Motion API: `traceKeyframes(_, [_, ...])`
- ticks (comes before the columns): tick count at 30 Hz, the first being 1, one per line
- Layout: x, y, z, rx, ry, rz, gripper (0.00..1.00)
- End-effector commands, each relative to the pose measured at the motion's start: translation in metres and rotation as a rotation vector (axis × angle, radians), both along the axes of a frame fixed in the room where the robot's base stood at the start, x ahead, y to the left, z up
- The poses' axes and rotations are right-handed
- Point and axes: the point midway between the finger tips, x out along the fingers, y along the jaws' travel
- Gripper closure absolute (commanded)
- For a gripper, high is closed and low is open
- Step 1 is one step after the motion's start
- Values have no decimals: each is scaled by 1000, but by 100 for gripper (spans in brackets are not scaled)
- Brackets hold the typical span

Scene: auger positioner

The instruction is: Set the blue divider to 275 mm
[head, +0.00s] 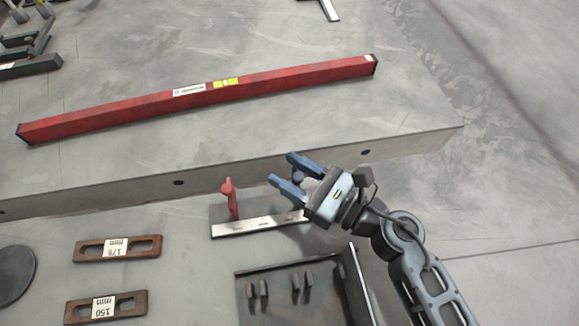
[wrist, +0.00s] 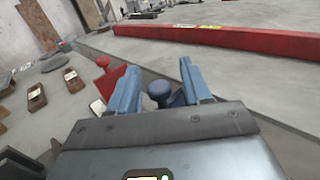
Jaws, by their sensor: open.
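The blue divider shows as a round blue knob (head: 298,176) between the fingers of my gripper (head: 281,168). In the wrist view the knob of the blue divider (wrist: 159,91) stands between the two open blue fingers of my gripper (wrist: 158,68), with a gap visible on each side. My gripper hides its lower part. A red divider (head: 231,198) stands upright to the left on a low base with a pale scale strip (head: 258,224); it also shows in the wrist view (wrist: 106,78). The scale's marks are too small to read.
A concrete slab edge (head: 180,182) runs behind the base, with a long red level (head: 200,98) on top. Brown slotted blocks marked 175 mm (head: 145,245) and 150 mm (head: 132,303) lie at left. A dark tray (head: 345,285) with several small pegs is in front.

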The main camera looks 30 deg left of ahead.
Motion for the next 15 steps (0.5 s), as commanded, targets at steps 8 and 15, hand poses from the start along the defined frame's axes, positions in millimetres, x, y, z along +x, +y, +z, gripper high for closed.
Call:
traceKeyframes(8, [0, 5, 0, -1, 0, 0, 52])
traceKeyframes(15, [0, 5, 0, 0, 0, 0, 62])
